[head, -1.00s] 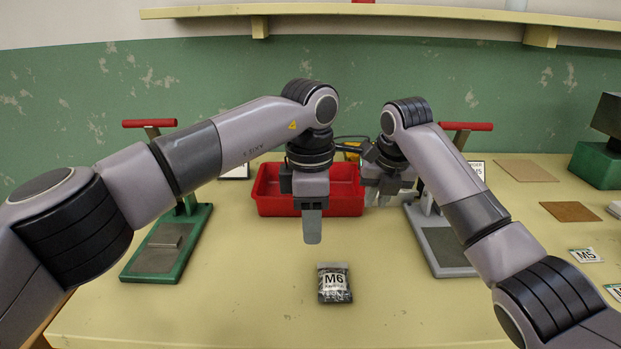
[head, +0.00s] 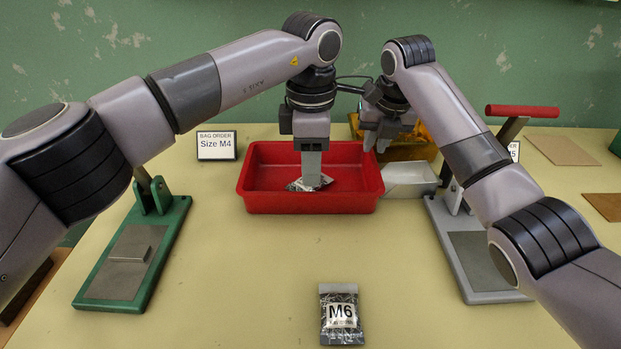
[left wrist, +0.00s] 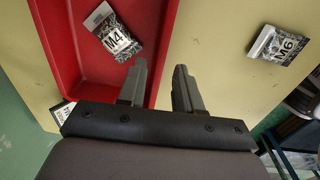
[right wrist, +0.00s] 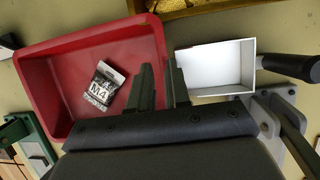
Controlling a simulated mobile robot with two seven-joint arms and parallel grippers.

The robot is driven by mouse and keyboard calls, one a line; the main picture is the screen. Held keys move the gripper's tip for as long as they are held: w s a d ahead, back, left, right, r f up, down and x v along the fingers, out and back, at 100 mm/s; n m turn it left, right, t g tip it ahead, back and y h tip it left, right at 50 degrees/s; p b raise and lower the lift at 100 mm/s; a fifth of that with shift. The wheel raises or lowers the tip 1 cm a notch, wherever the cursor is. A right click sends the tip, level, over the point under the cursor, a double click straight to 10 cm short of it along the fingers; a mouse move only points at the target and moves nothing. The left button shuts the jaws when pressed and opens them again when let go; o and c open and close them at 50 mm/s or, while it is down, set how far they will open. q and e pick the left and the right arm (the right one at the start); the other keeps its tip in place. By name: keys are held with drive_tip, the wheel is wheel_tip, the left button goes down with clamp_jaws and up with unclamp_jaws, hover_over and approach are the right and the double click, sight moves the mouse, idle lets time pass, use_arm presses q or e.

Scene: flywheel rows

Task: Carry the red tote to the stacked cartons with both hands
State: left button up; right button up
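The red tote (head: 258,203) stands at the back middle of the table with a small M4 bag (left wrist: 115,38) lying in it. My left gripper (head: 312,183) points down over the tote in the head view. In the left wrist view its fingers (left wrist: 158,75) are apart, one on each side of the line of a tote wall; their height over the rim is unclear. My right gripper (head: 376,145) is at the tote's back right. No stacked cartons show.
A white bin (head: 410,190) and a yellow bin (head: 412,151) stand right of the tote. A green-based press (head: 115,290) is at the left, a grey-based one (head: 480,262) at the right. An M6 bag (head: 341,314) lies in front. The table between is clear.

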sight(311, 192)
use_arm(q)
drive_tip(key=shift+f, duration=0.1)
use_arm(e)
drive_tip(key=shift+f, duration=0.1)
